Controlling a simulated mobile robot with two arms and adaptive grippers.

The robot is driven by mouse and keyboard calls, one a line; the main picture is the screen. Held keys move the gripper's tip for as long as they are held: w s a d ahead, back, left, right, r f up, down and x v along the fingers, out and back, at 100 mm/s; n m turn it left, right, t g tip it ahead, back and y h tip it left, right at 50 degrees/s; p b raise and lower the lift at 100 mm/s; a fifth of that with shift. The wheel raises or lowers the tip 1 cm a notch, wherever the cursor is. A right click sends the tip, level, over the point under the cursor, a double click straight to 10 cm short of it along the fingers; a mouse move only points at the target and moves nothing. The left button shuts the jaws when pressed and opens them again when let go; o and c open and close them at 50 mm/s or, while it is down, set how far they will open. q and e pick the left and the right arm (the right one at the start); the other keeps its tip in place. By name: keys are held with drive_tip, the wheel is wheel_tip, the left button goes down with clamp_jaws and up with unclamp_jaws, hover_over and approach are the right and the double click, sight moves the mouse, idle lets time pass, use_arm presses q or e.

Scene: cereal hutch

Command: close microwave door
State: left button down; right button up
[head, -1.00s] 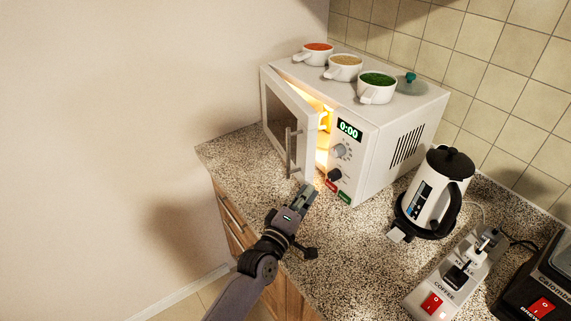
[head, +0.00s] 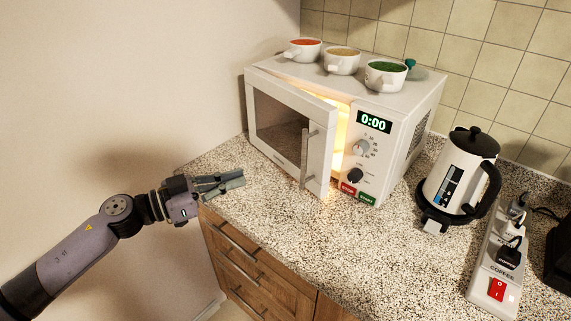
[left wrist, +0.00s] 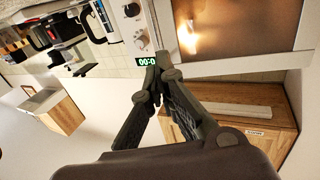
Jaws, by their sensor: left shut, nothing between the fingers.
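The white microwave (head: 398,135) stands on the speckled counter, its display reading 0:00. Its door (head: 265,84) is ajar, with a lit gap between the door's right edge and the control panel. The vertical door handle (head: 305,158) is on that free edge. My left gripper (head: 240,180) is shut and empty, over the counter's left front edge, left of the handle and apart from the door. In the left wrist view the shut fingertips (left wrist: 154,72) overlap the picture of the display and control panel (left wrist: 130,20). My right gripper does not show.
A white coffee pot (head: 458,178) and a coffee switch box (head: 497,262) are to the right. Counter (head: 270,215) before the door is clear. Drawers (head: 245,265) are below.

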use_arm(q)
drive_tip(key=p, duration=0.1)
approach(305, 157)
drive_tip(key=w+d+f+p, duration=0.1)
drive_tip(key=w+d, duration=0.3)
drive_tip(key=d, duration=0.1)
drive_tip(key=shift+w+f+p, duration=0.15)
drive_tip(key=shift+f+p, duration=0.05)
drive_tip(key=shift+p, duration=0.1)
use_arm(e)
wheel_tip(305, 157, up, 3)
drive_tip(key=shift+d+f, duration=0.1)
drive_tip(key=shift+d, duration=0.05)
use_arm(q)
drive_tip(key=shift+d, duration=0.1)
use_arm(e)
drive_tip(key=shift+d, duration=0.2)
